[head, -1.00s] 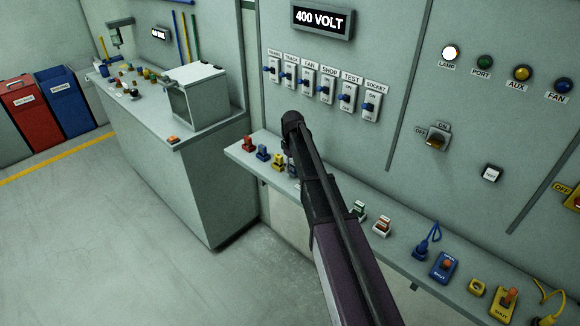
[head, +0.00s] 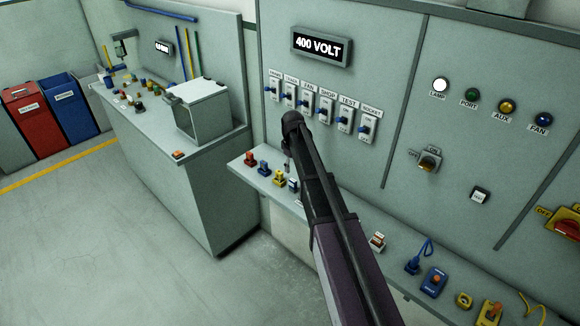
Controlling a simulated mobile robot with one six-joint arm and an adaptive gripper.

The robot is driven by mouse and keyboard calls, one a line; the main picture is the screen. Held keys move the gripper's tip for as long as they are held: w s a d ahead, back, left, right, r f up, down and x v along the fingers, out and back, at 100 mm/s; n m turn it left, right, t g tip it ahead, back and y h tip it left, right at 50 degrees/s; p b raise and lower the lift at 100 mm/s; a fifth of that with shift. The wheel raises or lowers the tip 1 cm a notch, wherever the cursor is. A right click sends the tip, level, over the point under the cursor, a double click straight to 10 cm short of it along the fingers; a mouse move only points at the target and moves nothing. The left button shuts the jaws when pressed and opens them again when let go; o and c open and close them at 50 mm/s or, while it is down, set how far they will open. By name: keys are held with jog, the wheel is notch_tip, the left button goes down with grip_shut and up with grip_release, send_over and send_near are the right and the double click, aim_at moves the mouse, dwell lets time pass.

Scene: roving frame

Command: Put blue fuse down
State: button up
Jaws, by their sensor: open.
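A small blue fuse-like block (head: 264,168) stands on the grey wall shelf (head: 240,167), between a red block (head: 250,158) and a yellow block (head: 279,178). A dark blue and white piece (head: 293,185) stands right of the yellow one, partly covered by my arm. My arm reaches up from the bottom of the head view. My gripper (head: 288,164) points down over the shelf near the yellow and dark blue pieces. It is open, small and partly hidden by my arm; I see nothing held in it. I cannot tell its exact height above the shelf.
Above the shelf is a row of several switches (head: 322,104) under a "400 VOLT" sign (head: 321,46). Farther right on the shelf stand an orange-topped white piece (head: 377,241) and a blue switch box (head: 433,281). A side bench (head: 190,160) stands left; the floor there is clear.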

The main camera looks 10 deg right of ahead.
aim_at(293, 182)
jog(key=shift+r+p, duration=1.25)
jog(key=shift+r, duration=0.3)
jog(key=s+m, duration=0.7)
jog(key=s, duration=2.2)
jog(key=shift+s+a, duration=0.2)
jog(key=shift+a, duration=0.1)
